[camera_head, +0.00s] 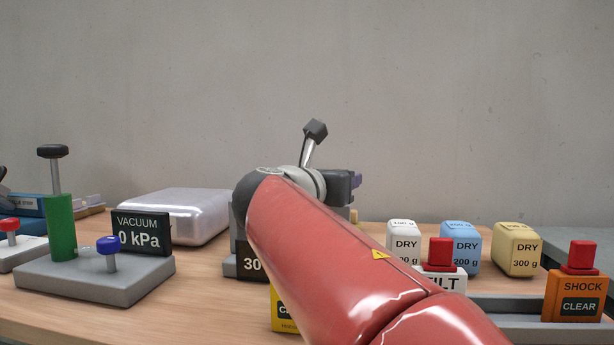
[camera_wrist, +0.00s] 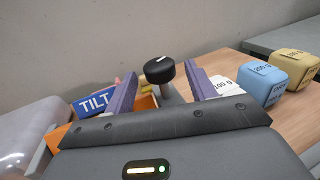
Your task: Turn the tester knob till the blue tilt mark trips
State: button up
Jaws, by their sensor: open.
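In the wrist view a black round knob (camera_wrist: 160,70) with a white line on top stands on a pale stem. My gripper (camera_wrist: 163,78) is open, with one purple finger to each side of the knob; contact cannot be seen. A blue plate lettered TILT (camera_wrist: 95,102) shows left of the left finger, beside orange parts. In the head view my red arm hides the knob and most of the tester, leaving part of a dark display reading 30 (camera_head: 253,262). My gripper (camera_head: 356,182) shows at the arm's far end.
White (camera_head: 403,237), blue (camera_head: 460,245) and yellow (camera_head: 516,249) DRY blocks stand at right. A vacuum stand (camera_head: 95,280) and silver case (camera_head: 172,215) are left.

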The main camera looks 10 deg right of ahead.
jog(key=shift+x, duration=1.45)
jog(key=c, duration=1)
jog(key=shift+o, duration=0.2)
jog(key=shift+s+n+y, duration=0.1)
jog(key=shift+n+y, duration=0.2)
jog(key=shift+y, duration=0.1)
jog(key=shift+r+n+t+y+p, duration=0.15)
jog(key=shift+n+t+y+p, duration=0.3)
jog(key=shift+n+t+y, duration=0.55)
jog(key=shift+a+n+t+y+p, duration=0.1)
jog(key=shift+n+t+y+p, duration=0.15)
jog(key=shift+n+y, duration=0.6)
jog(key=shift+n+t+y+p, duration=0.25)
jog(key=shift+n+y, duration=0.1)
jog(key=shift+y, duration=1)
jog(key=shift+n+y, duration=0.6)
jog(key=shift+y, duration=0.3)
